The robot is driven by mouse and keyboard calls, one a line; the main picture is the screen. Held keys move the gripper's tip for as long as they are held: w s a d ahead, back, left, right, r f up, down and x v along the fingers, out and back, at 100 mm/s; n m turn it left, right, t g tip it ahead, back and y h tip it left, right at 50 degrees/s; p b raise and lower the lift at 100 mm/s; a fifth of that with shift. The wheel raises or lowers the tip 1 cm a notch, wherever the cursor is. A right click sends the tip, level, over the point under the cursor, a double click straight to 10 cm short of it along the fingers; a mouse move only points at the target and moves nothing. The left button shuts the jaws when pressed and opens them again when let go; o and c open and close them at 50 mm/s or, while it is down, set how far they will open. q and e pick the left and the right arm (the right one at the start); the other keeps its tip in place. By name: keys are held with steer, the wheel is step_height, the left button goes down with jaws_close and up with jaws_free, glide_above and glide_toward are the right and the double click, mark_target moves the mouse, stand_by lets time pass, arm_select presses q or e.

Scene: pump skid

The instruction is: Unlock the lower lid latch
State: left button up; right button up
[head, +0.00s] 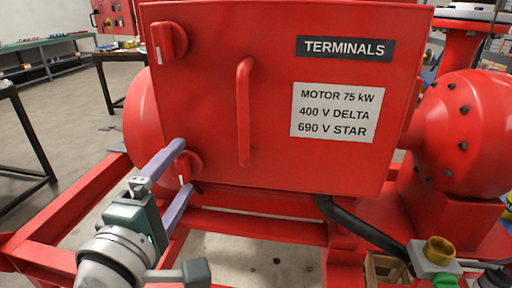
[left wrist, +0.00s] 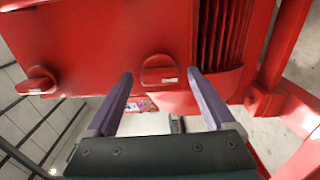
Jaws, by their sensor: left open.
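The red terminal box lid (head: 215,75) faces me, with two round red latches at its left edge. The lower latch (head: 191,162) has a raised grip with a small white mark; it also shows in the left wrist view (left wrist: 158,66). The upper latch (head: 170,40) looks alike and shows at the left of the wrist view (left wrist: 38,80). My left gripper (head: 184,166) is open at the lower latch. In the wrist view, its fingers (left wrist: 160,74) stand on either side of the latch with visible gaps. I cannot tell how deep they reach. My right gripper does not show.
A red vertical handle (head: 244,112) stands out from the lid, right of the latches. Red frame rails (head: 255,228) run below the box. A black cable (head: 365,227) leaves its underside at right. A dark-legged table (head: 25,135) stands at far left.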

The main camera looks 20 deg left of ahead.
arm_select(q)
steer(key=v, duration=1)
steer(key=shift+b, duration=0.35)
steer(key=shift+a, duration=0.1)
steer(key=d+r+m+g+h+p, duration=0.35)
steer(key=d+m+h, duration=0.2)
steer(key=m, duration=0.35)
steer(key=d+r+m+g+h+p, duration=0.25)
steer(key=d+m+h+p, duration=0.2)
steer(key=d+m, duration=0.3)
steer(key=s+a+m+g+y+p, duration=0.5)
steer(key=s+a+m+g, duration=0.25)
steer(key=s+a, duration=0.2)
step_height(320, 180, up, 38)
steer(key=n+p, duration=0.1)
steer(key=p, duration=3.6)
steer(key=shift+s+d, duration=0.2)
steer(key=shift+s, duration=0.2)
